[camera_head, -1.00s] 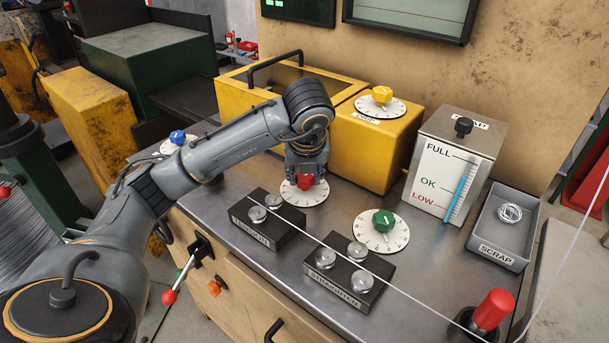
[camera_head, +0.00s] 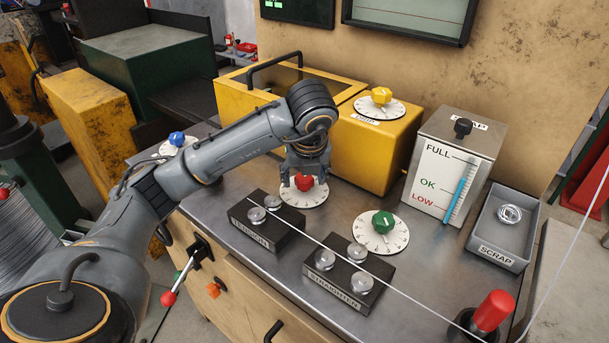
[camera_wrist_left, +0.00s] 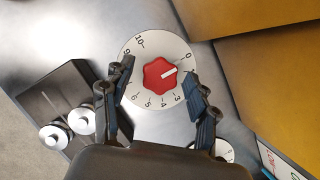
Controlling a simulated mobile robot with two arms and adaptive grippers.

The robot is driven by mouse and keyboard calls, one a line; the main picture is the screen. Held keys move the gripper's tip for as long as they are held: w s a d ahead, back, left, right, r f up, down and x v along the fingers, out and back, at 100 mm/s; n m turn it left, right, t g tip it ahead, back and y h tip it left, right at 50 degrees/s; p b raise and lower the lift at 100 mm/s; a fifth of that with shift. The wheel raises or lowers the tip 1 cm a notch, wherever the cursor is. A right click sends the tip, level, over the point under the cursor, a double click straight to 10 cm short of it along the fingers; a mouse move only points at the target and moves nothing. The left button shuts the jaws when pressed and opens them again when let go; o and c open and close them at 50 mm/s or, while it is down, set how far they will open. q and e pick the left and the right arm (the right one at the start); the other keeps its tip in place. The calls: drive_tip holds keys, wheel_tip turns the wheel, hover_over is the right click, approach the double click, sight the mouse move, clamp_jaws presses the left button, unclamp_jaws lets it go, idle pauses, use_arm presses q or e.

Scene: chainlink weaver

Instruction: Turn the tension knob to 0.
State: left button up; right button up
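The red knob (camera_head: 305,183) sits on a white numbered dial (camera_head: 304,197) behind the tension block (camera_head: 266,222). In the left wrist view, the red knob (camera_wrist_left: 159,76) has a white pointer mark aimed at or very near the 0; I cannot tell if it is exact. My left gripper (camera_head: 304,174) is above the knob with its fingers spread. In the left wrist view, the open fingers (camera_wrist_left: 158,92) stand apart from the knob, one on each side. My right gripper is not in view.
A green knob (camera_head: 383,223) on its dial and the straightener block (camera_head: 351,275) stand nearby. A yellow box (camera_head: 370,150) with a yellow knob is behind. A scrap tray (camera_head: 499,235) is at the right. A wire runs across the blocks.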

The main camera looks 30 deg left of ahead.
use_arm(q)
drive_tip(key=shift+r, duration=0.1)
drive_tip(key=v, duration=1.1)
drive_tip(key=shift+s+r, duration=0.25)
drive_tip(key=shift+r, duration=0.1)
drive_tip(key=shift+d, duration=0.1)
